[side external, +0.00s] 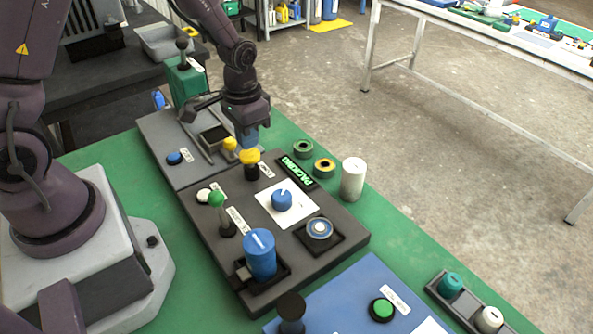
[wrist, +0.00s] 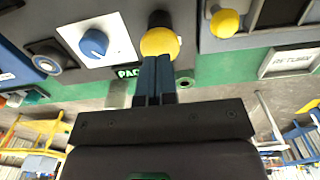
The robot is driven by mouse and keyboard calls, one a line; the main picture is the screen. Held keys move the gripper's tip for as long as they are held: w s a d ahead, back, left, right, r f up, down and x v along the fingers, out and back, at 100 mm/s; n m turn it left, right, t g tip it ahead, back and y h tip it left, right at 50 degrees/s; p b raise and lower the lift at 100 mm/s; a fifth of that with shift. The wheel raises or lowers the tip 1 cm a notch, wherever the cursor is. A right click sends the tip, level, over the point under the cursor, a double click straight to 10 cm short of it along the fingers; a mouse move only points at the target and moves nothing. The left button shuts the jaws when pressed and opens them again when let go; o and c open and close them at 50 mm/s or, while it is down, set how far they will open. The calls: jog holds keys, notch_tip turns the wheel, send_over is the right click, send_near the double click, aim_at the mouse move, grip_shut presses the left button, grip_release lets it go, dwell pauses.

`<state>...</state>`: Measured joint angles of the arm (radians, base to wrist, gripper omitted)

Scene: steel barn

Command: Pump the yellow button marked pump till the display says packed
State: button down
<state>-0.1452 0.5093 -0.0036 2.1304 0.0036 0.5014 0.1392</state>
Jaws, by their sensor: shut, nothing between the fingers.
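A yellow round button (side external: 249,157) tops a dark post on the dark panel; its small white label is too small to read. In the wrist view the yellow button (wrist: 160,41) is just beyond the fingertips. My gripper (side external: 249,147) points down with its blue fingers shut and empty, right at the top of the button; I cannot tell whether they touch it. The fingers also show in the wrist view (wrist: 155,62). The display (side external: 298,171) beside the button glows green and reads "PACKING"; in the wrist view the display (wrist: 127,72) is partly hidden by the fingers.
Another yellow knob (side external: 230,144) stands close behind. A blue dial (side external: 282,200) on a white plate, a green-topped lever (side external: 216,199) and a blue cylinder (side external: 260,254) share the panel. A white cylinder (side external: 353,179) and green rolls (side external: 303,149) stand beyond it.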

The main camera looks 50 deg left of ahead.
aim_at(249, 153)
jog(key=shift+f, duration=1.7)
jog(key=shift+r, duration=3.8)
jog(key=shift+s, duration=0.15)
jog(key=s+d+r+t, duration=0.2)
jog(key=s+r, duration=0.4)
jog(key=r, duration=0.3)
jog(key=s+d+r+t, duration=0.2)
jog(key=s+r+t, duration=0.1)
jog(key=s+r, duration=0.4)
notch_tip(249, 153, up, 3)
jog(key=shift+s+d+r+t, duration=0.1)
jog(key=shift+s+d+t, duration=0.2)
jog(key=shift+d, duration=0.1)
